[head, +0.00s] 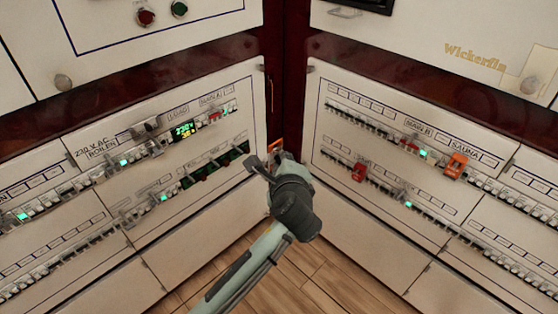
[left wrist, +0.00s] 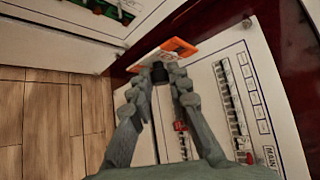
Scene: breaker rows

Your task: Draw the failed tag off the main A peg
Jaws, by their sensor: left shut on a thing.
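My left gripper (head: 275,160) is in front of the corner between the two panels, clear of the left panel's breaker rows. In the left wrist view my left gripper (left wrist: 166,74) is shut on an orange-and-white tag (left wrist: 180,46); its lettering is too blurred to read. A small orange part of this tag (head: 276,145) shows past the gripper in the head view. The main A label (head: 210,98) is on the left panel, upper row, with a red breaker (head: 214,116) below it. I cannot make out the main A peg. My right gripper is not in view.
The right panel (head: 330,205) carries the main B and sauna rows. An orange piece (head: 455,165) is on its upper row and a red piece (head: 358,172) on the lower. Cabinets with a handle and knobs hang above. The wooden floor (head: 320,270) is clear.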

